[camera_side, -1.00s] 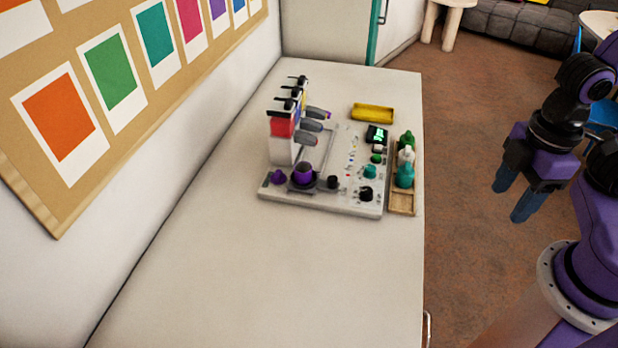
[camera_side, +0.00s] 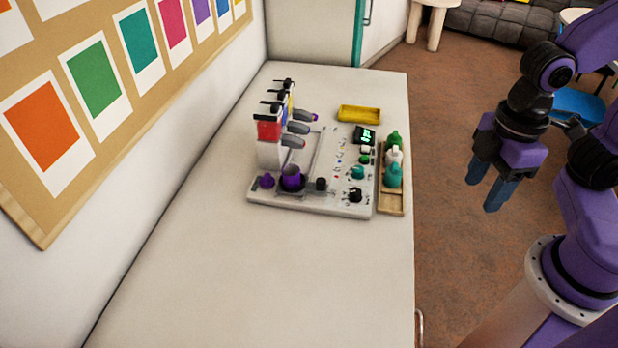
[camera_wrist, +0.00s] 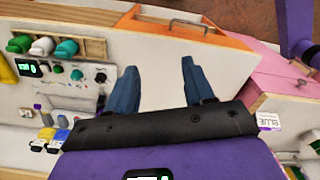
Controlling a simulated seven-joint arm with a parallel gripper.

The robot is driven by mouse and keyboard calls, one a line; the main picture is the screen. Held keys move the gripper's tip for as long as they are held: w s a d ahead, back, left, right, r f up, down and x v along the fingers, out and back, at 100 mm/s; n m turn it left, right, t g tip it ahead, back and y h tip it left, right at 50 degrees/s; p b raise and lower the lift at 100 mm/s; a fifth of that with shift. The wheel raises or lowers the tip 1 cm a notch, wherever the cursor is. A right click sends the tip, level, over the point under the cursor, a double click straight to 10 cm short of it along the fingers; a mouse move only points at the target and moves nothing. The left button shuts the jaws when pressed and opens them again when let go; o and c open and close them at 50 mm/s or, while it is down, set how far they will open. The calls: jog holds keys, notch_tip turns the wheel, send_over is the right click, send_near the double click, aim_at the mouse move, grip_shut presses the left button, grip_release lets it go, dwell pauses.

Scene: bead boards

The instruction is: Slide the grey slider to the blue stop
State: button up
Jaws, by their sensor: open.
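The light grey board (camera_side: 340,208) lies on the white table; it also shows at the left of the wrist view (camera_wrist: 84,100). A small dark block (camera_side: 320,184) sits on a short track near the board's front edge. I cannot tell whether it is the grey slider, and I cannot make out a blue stop. My gripper (camera_side: 482,194) is open and empty, with blue fingers pointing down, off the table's right side and well apart from the board. Its fingers also show in the wrist view (camera_wrist: 162,85).
A yellow tray (camera_side: 359,114) lies behind. The table's front is clear.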

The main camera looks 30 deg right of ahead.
jog(key=w+a+r+n, duration=0.1)
jog(key=w+a, duration=0.5)
jog(key=w, duration=0.4)
jog(key=n, duration=0.4)
send_over(321, 180)
notch_tip(321, 180, down, 4)
notch_tip(321, 180, down, 17)
jog(key=shift+f, duration=0.1)
grip_shut()
